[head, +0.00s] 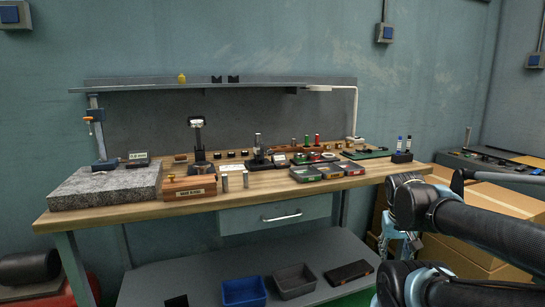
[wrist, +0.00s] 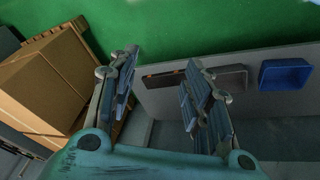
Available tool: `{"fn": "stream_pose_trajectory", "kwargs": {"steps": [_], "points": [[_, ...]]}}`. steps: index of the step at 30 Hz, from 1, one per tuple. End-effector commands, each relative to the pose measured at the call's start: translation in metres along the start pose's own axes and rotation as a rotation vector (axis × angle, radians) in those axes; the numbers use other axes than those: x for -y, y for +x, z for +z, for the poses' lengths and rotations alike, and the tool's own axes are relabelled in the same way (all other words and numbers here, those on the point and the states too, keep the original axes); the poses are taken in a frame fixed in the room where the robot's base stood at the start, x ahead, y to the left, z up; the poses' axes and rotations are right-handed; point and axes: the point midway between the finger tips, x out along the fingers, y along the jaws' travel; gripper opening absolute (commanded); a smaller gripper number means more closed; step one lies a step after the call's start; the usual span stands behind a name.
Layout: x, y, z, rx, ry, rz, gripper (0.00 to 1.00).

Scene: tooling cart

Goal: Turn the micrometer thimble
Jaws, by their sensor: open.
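I cannot pick out the micrometer or its thimble for certain in the head view; the tools on the workbench (head: 200,211) are too small. A small upright metal device on a dark base (head: 258,152) stands near the bench's middle, and a taller dark stand (head: 198,140) is left of it. My gripper (wrist: 161,60) is open and empty in the wrist view, with its two fingers well apart. It points down at the lower shelf and the green floor, away from the bench top. In the head view my arm is at the right, off the bench's right end.
A granite block (head: 105,190) with a blue height stand is at the bench's left. Blue (head: 243,292) and grey (head: 294,281) bins sit on the lower shelf. Cardboard boxes (head: 500,205) stand at right.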

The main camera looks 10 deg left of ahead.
Motion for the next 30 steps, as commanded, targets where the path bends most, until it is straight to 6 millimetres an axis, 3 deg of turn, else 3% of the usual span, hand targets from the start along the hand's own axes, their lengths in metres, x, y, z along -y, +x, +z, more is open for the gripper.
{"fn": "stream_pose_trajectory", "kwargs": {"steps": [8, 14, 21, 30], "points": [[0.003, -0.01, -0.061, -0.228, -0.048, 0.14, 0.45], [0.023, -0.029, -0.107, -0.429, -0.084, 0.177, 0.45], [0.072, -0.065, -0.153, -0.69, -0.139, 0.143, 0.45], [0.161, -0.125, -0.18, -1.006, -0.23, -0.022, 0.45]]}}
